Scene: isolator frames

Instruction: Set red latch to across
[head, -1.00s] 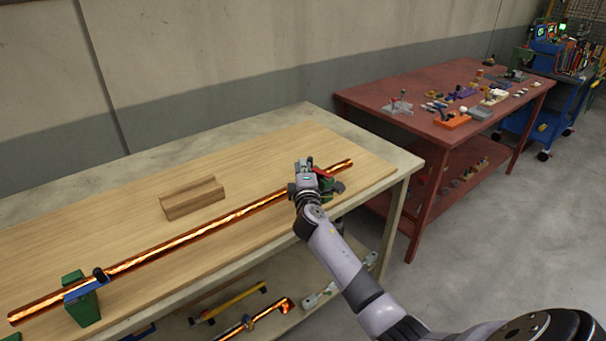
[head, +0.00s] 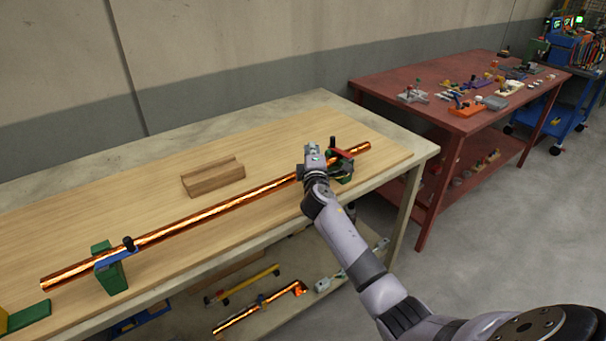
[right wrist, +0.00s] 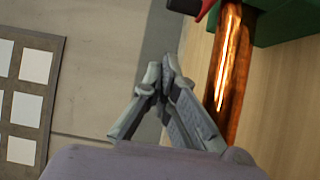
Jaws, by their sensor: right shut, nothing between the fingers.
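The red latch (head: 342,153) sits at the right end of a copper pipe (head: 205,216), on a green support (head: 344,170). Its red bar lies at an angle to the pipe. My right gripper (head: 313,150) is just left of the latch, above the pipe, shut and empty, with a small gap to the red bar. In the right wrist view the shut fingertips (right wrist: 160,80) are beside the pipe (right wrist: 228,65). Part of the red latch (right wrist: 186,4) and the green support (right wrist: 285,20) show at the top edge. My left gripper is not in view.
A second green support (head: 111,274) with a blue latch (head: 117,258) and black knob holds the pipe's left part. A wooden block (head: 213,177) lies behind the pipe. A red table (head: 440,85) with several small parts stands at the right. Bare wood is free around the pipe.

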